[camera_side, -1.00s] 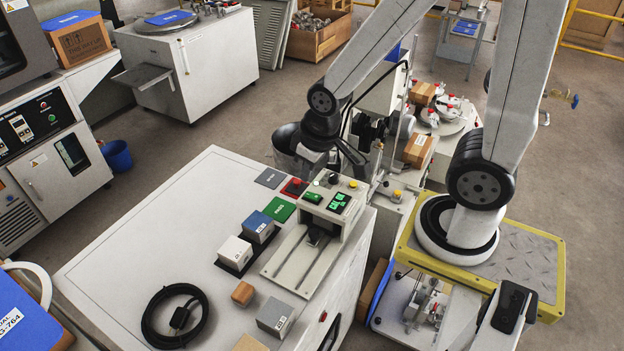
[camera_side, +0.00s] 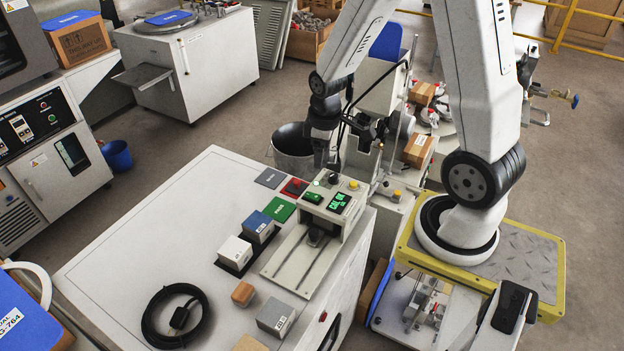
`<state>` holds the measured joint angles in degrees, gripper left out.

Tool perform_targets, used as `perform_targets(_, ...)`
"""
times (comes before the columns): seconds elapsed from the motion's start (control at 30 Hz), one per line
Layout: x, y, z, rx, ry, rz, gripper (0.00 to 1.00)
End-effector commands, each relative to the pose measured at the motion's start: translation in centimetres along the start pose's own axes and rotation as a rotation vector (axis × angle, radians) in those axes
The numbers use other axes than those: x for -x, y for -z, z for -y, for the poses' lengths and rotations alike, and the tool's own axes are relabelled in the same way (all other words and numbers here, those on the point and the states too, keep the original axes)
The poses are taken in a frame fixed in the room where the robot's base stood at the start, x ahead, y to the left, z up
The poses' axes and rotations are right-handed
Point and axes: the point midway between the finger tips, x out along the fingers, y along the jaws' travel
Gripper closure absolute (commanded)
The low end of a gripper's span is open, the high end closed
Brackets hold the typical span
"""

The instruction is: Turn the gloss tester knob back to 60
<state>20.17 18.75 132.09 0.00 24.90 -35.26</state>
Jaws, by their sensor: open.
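The gloss tester (camera_side: 300,262) is a pale grey unit at the right edge of the white bench, with a green lit display (camera_side: 340,203) that seems to read "CAL OK". A small dark knob (camera_side: 333,179) stands on its top, beside a yellow button (camera_side: 353,185). The knob's pointer and numbers are too small to read. My gripper (camera_side: 334,165) is open and points down just above and behind the tester's top, close to the knob. Its fingertips are partly lost against the dark background, and I cannot tell whether they touch the knob.
On the bench lie green (camera_side: 279,209), red (camera_side: 294,188) and grey (camera_side: 270,178) plates, a blue-topped block (camera_side: 258,226), a white block (camera_side: 235,252), a wooden cube (camera_side: 243,293) and a coiled black cable (camera_side: 175,316). The bench's left part is clear.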

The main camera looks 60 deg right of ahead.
Motion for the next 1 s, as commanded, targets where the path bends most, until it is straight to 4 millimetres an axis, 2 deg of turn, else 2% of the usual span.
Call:
perform_targets(0.03, -0.8, -0.5, -1.4, 0.016, 0.010, 0.017, 0.25)
perform_targets(0.1, -1.6, -1.1, -2.8, 0.051, 0.021, 0.033, 0.25)
perform_targets(0.3, -2.9, -2.2, -5.2, 0.116, 0.044, 0.056, 0.25)
perform_targets(0.73, -3.6, -2.3, -5.5, 0.130, 0.048, 0.059, 0.25)
perform_targets(1.0, -5.5, -2.5, -5.3, 0.129, 0.049, 0.060, 0.25)
